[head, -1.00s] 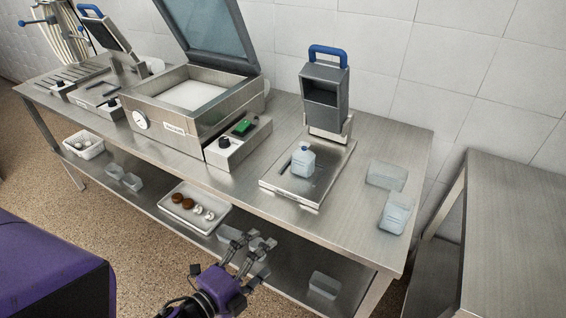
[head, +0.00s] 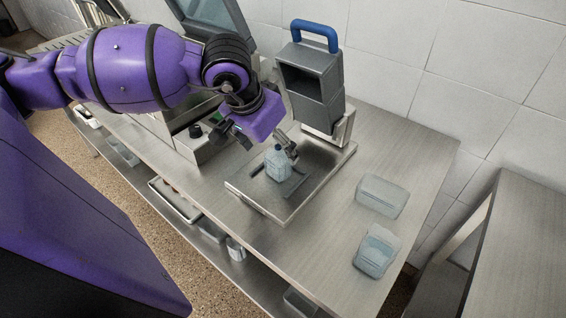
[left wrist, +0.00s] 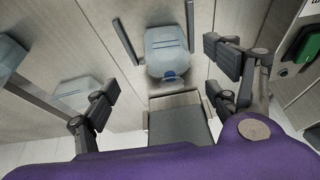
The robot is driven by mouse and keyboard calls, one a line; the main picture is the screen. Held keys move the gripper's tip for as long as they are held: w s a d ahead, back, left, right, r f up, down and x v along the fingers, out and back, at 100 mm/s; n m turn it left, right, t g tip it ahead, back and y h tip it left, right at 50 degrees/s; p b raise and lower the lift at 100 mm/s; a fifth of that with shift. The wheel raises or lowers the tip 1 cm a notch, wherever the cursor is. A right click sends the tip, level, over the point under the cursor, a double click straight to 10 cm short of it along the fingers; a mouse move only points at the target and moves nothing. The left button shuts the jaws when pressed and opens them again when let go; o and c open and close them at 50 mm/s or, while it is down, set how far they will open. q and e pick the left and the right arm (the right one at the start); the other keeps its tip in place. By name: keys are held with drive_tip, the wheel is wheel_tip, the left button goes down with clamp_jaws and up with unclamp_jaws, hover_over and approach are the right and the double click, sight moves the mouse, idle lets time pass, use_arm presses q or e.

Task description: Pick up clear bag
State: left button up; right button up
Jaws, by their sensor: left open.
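The clear bag (head: 278,163) is a pale blue, see-through pouch standing on the metal tray (head: 262,207) of the sealing machine. It also shows in the left wrist view (left wrist: 166,50), ahead of the fingers, with a dark bar on each side. My left gripper (head: 265,140) is open and empty, just above and behind the bag, its fingers spread to either side. In the left wrist view the gap between the fingers (left wrist: 160,92) is clear and the bag lies beyond it. My right gripper is not in view.
A grey upright unit with a blue handle (head: 315,85) stands right behind the gripper. Two see-through containers, one farther back (head: 382,196) and one nearer (head: 377,250), sit on the table to the right. A machine with a raised lid is partly hidden behind my arm.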

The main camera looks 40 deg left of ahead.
sight(277, 158)
use_arm(q)
drive_tip(key=shift+w+d+f, duration=0.1)
drive_tip(key=shift+w+f, duration=0.05)
drive_tip(key=shift+f, duration=0.5)
drive_tip(key=shift+w+f, duration=0.1)
drive_tip(key=shift+f, duration=0.25)
drive_tip(key=shift+p+x, duration=0.35)
drive_tip(key=shift+x, duration=2)
drive_tip(key=shift+a, duration=0.25)
drive_tip(key=c, duration=1.5)
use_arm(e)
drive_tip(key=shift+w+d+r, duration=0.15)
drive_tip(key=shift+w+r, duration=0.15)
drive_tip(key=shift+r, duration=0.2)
